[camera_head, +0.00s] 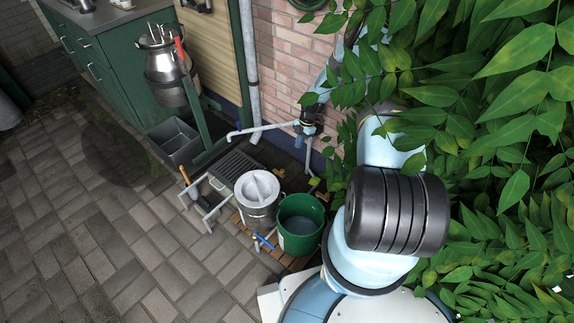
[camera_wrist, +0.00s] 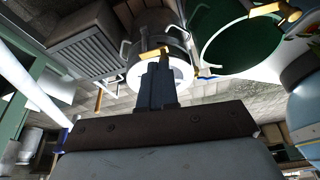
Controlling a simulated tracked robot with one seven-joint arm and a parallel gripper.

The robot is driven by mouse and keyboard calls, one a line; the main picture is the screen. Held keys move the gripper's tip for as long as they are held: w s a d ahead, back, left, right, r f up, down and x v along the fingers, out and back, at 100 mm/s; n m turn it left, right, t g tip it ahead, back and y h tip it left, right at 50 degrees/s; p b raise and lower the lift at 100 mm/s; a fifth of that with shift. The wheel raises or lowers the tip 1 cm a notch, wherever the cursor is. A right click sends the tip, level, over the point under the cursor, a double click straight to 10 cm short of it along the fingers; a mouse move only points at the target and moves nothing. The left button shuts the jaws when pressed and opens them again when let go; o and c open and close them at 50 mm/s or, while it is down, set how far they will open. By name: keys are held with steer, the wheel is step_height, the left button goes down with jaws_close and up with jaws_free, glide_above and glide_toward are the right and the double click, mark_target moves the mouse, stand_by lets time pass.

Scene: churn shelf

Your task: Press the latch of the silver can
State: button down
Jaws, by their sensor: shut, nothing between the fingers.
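The silver can (camera_head: 257,203) stands upright on a wooden slatted base, with a pale lid and a raised bar across its top. In the wrist view the silver can (camera_wrist: 160,38) is beyond my fingers, which hide part of it. A small yellow piece (camera_wrist: 152,53) shows against the can just past the fingertips; I cannot tell whether it is the latch or whether they touch. My gripper (camera_head: 299,143) is at the wall side, beyond the can and partly behind leaves. Its fingers (camera_wrist: 156,66) are shut with nothing between them.
A green bucket (camera_head: 301,226) stands right beside the can. Leaves (camera_head: 490,150) crowd the right.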

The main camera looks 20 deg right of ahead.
glide_toward(278, 171)
step_height(278, 171, down, 3)
steer(key=s+d, duration=0.3)
steer(key=shift+s+a, duration=0.15)
steer(key=shift+a, duration=0.6)
